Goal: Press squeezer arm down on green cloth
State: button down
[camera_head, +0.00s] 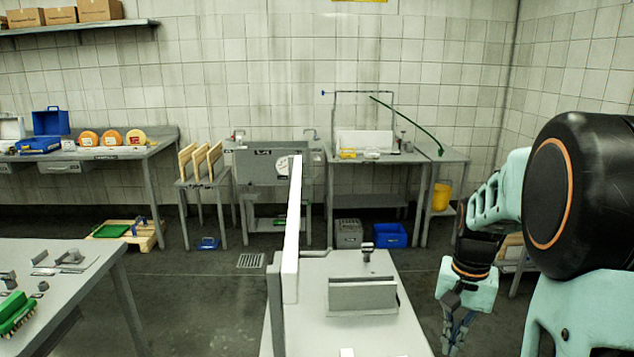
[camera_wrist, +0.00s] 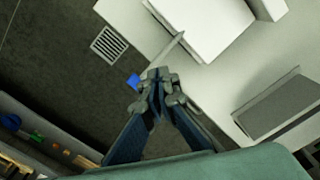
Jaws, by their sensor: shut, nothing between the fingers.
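My gripper (camera_head: 455,335) hangs at the right of the near table in the head view, its fingers pointing down. In the wrist view its dark fingertips (camera_wrist: 158,82) are together with nothing between them. I cannot tell for certain which part is the squeezer arm. A long white upright board (camera_head: 292,230) stands by a grey post at the table's left side. A grey block-like fixture (camera_head: 362,294) sits on the table, and a grey box-like part also shows in the wrist view (camera_wrist: 277,107). My gripper is apart from these. I see no cloth that is clearly green.
The near table (camera_head: 385,335) has bare surface around the fixture. A second table (camera_head: 75,258) at left holds green brushes (camera_head: 15,312) and metal parts. Sinks, shelves and cheese wheels (camera_head: 111,138) line the back wall. A floor drain (camera_head: 250,261) and open floor lie between.

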notch_tip(320, 180, up, 7)
jog(key=p, duration=0.5)
jog(key=shift+r, duration=0.15)
